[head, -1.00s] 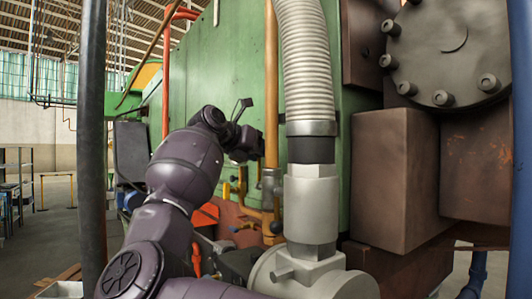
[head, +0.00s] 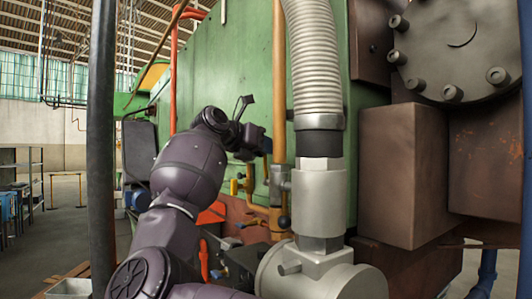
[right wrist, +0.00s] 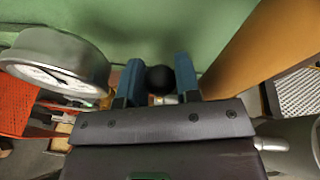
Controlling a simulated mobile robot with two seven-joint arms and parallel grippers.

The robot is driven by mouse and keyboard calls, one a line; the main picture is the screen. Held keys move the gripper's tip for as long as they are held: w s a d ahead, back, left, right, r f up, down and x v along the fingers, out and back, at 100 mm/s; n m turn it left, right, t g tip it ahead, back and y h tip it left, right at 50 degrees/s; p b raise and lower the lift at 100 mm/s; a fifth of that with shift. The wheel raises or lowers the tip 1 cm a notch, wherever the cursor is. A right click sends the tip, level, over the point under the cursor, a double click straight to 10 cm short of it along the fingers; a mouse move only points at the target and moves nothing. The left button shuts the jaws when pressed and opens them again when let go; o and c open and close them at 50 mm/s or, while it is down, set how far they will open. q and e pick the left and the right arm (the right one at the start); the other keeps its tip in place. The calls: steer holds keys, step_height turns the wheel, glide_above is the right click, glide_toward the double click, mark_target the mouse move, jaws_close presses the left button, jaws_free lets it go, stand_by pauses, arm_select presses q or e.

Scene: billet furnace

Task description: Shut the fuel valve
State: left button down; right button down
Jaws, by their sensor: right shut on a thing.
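My right gripper (head: 266,146) is at the left side of the upright orange-yellow pipe (head: 279,90), in front of the green furnace wall (head: 225,75). In the right wrist view its two blue fingers (right wrist: 158,88) are shut on a black round knob (right wrist: 160,77), with a bit of metal just below it. In the head view the gripper hides what it holds. I cannot tell the valve's position. My left gripper is not in view.
A grey ribbed hose (head: 315,60) runs down into a pale metal fitting (head: 319,200) right of the pipe. A round gauge (right wrist: 55,65) is close left of the fingers in the right wrist view. A dark pole (head: 102,150) stands at the left. Brown blocks (head: 400,180) fill the right.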

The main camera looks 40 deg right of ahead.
steer(key=a+h+b, duration=0.1)
steer(key=h+b, duration=0.1)
steer(key=a+f+h+b, duration=0.1)
steer(key=a+h+b, duration=0.2)
steer(key=h+b, duration=0.1)
steer(key=shift+w+a+f+n, duration=0.2)
steer(key=shift+f+n, duration=0.05)
steer(key=shift+n, duration=0.05)
steer(key=shift+b, duration=0.3)
steer(key=c, duration=1.2)
jaws_free()
steer(key=shift+o, duration=0.5)
